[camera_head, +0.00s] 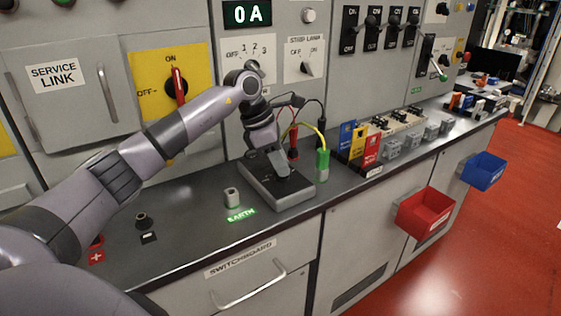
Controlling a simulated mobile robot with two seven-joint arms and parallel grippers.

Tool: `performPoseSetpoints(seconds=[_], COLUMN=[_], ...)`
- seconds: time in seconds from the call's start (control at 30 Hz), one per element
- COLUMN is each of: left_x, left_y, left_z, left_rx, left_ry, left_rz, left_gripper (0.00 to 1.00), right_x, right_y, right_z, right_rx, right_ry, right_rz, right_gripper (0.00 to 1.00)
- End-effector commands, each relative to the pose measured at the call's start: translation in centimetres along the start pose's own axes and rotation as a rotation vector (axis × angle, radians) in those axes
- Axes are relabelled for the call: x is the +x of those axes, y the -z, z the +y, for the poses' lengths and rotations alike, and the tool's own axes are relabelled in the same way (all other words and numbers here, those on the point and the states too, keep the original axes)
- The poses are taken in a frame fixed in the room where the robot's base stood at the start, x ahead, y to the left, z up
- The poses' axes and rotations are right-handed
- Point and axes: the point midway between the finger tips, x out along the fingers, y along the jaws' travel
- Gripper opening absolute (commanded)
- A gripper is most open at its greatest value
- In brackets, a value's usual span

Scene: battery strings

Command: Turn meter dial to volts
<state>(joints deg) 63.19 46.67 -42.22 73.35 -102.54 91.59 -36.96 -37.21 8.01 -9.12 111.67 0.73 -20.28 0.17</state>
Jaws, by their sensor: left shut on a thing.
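The meter (297,200) is a flat grey box with a dark top, lying on the dark counter in the middle of the view. My left gripper (281,172) reaches down onto its top face, fingers pointing at the counter. It is shut on what appears to be the meter dial, which the fingers mostly hide. I cannot read the dial's setting or its markings. My right gripper is not in view.
A green probe (322,165) on a yellow lead stands close right of the meter. Blue, yellow and red blocks stand farther right. A red bin (425,214) hangs on the counter's front.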

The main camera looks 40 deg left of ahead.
Motion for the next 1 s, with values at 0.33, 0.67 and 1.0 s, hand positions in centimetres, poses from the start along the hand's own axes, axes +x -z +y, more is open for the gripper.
performPoseSetpoints(seconds=[0.33,0.67,1.0], left_x=[-0.1,0.1,0.2], left_y=[0.0,0.0,0.0], left_z=[0.1,0.1,0.1], left_rx=[0.185,0.423,0.583], left_ry=[0.082,0.181,0.248], left_rz=[0.004,0.004,0.005], left_gripper=[0.00,0.00,0.00], right_x=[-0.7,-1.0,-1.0], right_y=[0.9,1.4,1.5], right_z=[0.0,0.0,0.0], right_rx=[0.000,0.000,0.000], right_ry=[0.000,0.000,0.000], right_rz=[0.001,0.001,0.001], right_gripper=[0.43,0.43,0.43])
